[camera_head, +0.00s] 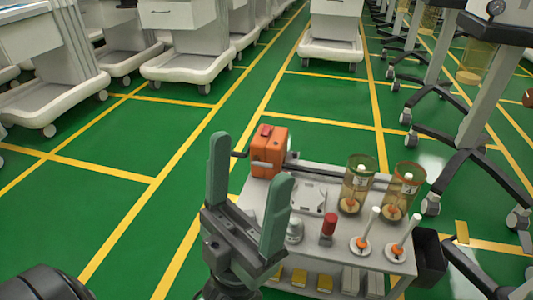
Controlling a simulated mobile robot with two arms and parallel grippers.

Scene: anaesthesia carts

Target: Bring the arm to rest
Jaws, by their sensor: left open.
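My left gripper (250,190) shows in the head view at the lower middle, its two green fingers pointing up and spread apart. It is open, and nothing shows between the fingers. It appears in front of the left edge of a small grey cart (317,248), and I cannot tell how far above or short of it it is. The fingers overlap part of the cart top in the picture. My right gripper is not in view.
The cart carries an orange box (268,150), two amber canisters (357,184) (402,190), a red-topped item (328,225) and two white-stemmed pieces (366,236) (399,238). White carts (180,45) stand at the back left, wheeled stands (460,150) at right. Green floor (130,215) is clear at left.

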